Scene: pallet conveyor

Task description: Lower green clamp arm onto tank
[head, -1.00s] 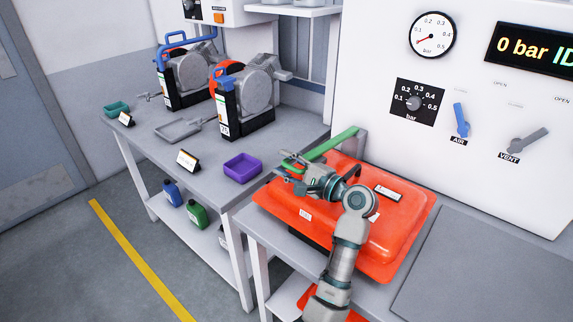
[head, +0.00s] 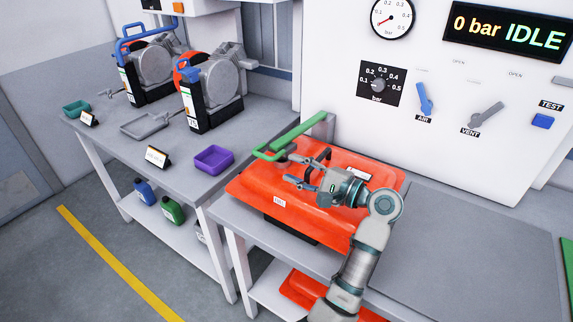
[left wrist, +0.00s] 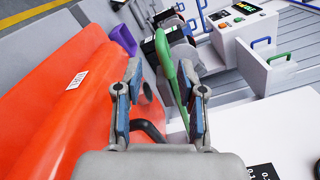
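The green clamp arm (head: 296,134) is raised off the red tank (head: 252,188), running from a grey bracket at the tank's back edge to a looped handle at its left end. My left gripper (head: 287,171) is open and empty above the tank, just below and to the right of the handle in the head view. In the left wrist view the green clamp arm (left wrist: 170,66) shows between and beyond the open fingers (left wrist: 160,95), nearer the right finger. I cannot tell whether they touch. A black handle (head: 325,160) on the tank is partly hidden. My right gripper is not in view.
A white panel (head: 450,130) with gauge, AIR and VENT levers stands behind the tank. A purple bin (head: 214,160) is on the left bench. The grey bench top (head: 470,240) right of the tank is clear.

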